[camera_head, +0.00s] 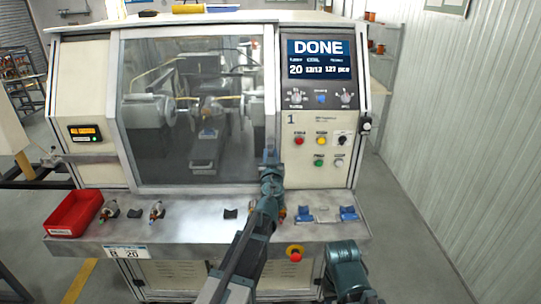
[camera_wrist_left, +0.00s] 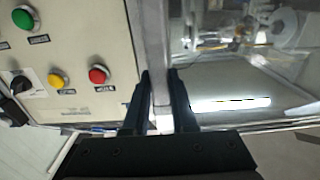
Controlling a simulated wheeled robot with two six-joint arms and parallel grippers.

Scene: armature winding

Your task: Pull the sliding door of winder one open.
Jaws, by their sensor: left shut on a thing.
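Winder one (camera_head: 83,75) is a cream cabinet marked "1", with a screen that reads "DONE". Its sliding door (camera_head: 150,55) is a clear pane in a grey frame and covers the front opening; the winding parts show through it. My left gripper (camera_head: 270,155) is at the door's right edge. In the left wrist view its two dark fingers (camera_wrist_left: 160,95) are shut on the door's grey upright handle bar (camera_wrist_left: 155,45), one finger on each side. My right gripper is out of view; only a teal part of that arm shows at the lower right.
The control panel (camera_head: 318,175) with coloured buttons is right of the door. The front ledge (camera_head: 185,232) carries a red bin (camera_head: 73,213), several small parts and blue cradles (camera_head: 349,213). A red stop button (camera_head: 295,252) is on its front. Open floor lies to the right.

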